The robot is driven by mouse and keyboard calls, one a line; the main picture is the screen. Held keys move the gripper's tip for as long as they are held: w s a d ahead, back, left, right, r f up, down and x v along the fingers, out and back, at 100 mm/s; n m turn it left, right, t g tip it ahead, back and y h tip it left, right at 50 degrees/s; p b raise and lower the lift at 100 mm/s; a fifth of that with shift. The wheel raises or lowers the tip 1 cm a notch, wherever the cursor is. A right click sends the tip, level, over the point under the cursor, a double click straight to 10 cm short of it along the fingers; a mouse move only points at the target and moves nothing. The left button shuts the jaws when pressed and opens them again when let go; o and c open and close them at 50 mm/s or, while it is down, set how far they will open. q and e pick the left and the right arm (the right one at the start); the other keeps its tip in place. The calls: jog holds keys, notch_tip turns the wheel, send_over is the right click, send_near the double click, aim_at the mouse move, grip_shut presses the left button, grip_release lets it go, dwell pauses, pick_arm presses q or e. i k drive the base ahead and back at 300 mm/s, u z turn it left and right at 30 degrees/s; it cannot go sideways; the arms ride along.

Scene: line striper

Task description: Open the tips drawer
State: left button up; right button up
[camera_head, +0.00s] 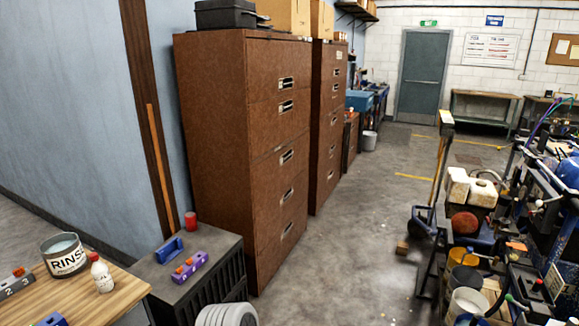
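A tall brown drawer cabinet (220,140) stands against the blue wall. Its several drawers face right, each with a metal handle, such as the upper handle (287,83) and the lower handle (287,231). All its drawer fronts look shut. A second brown cabinet (328,120) stands just behind it, also with its drawers shut. A low dark cabinet (222,262) stands in front, its front face showing dark vertical ribs. No label reading "tips" can be made out, so I cannot tell which drawer is the tips drawer. Neither of my grippers is in view.
A wooden table (110,295) at lower left holds a RINSE bucket (66,260) and a white bottle (101,275). The grey floor (345,260) right of the cabinets is clear; machinery (545,230) crowds the right.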

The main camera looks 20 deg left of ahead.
aim_at(270, 176)
jog(key=u, duration=0.4)
jog(key=k, duration=0.45)
jog(key=u, duration=0.35)
jog(key=i, duration=0.7)
jog(key=z, duration=0.6)
jog(key=i, duration=1.95)
jog(key=u, duration=0.7)
jog(key=i, duration=1.7)
jog(key=u, duration=1.05)
